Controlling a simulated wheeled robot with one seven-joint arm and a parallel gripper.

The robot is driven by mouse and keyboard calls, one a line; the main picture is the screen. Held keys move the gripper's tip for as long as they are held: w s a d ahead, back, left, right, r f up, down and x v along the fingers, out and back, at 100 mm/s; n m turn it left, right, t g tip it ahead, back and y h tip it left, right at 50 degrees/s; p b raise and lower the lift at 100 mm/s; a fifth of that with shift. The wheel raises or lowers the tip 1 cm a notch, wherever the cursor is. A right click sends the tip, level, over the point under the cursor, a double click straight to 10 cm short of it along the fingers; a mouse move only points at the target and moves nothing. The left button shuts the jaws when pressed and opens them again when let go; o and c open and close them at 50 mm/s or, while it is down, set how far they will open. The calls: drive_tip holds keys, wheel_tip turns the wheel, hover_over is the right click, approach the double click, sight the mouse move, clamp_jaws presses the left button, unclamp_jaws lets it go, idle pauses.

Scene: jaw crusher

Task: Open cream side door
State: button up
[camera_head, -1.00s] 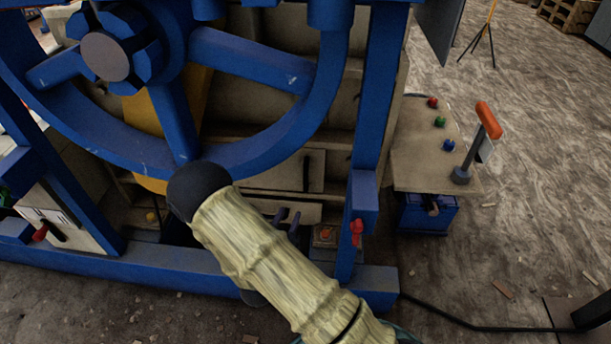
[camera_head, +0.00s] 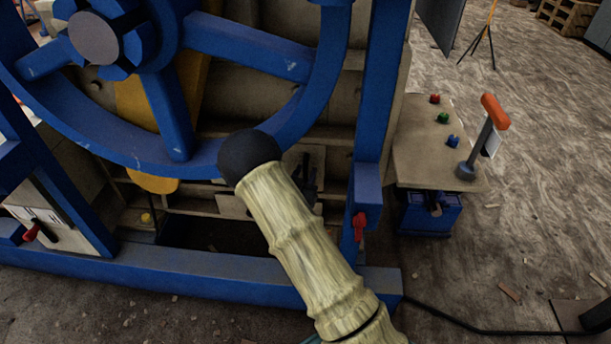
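A cream panel with a dark upright handle, which looks like the cream side door (camera_head: 317,160), sits low in the machine behind the blue wheel. My pale, ribbed arm with its black rounded joint crosses in front and hides part of it. Dark finger-like parts, apparently my gripper (camera_head: 308,188), show just past the arm's right edge, overlapping the panel by its handle. The arm hides most of the gripper. I cannot tell whether it touches the handle or whether its fingers are open or shut. The panel looks closed, though its edges are partly covered.
The blue spoked wheel (camera_head: 245,48) hangs above. A blue post (camera_head: 378,90) with a red knob (camera_head: 359,226) stands right of the panel, and a blue beam (camera_head: 180,276) runs below. A control console (camera_head: 425,155) with an orange-topped lever (camera_head: 487,130) stands right. Floor beyond it is mostly open.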

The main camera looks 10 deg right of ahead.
drive_tip(key=shift+w+d, duration=0.2)
drive_tip(key=shift+w, duration=0.2)
clamp_jaws()
drive_tip(key=shift+s, duration=0.15)
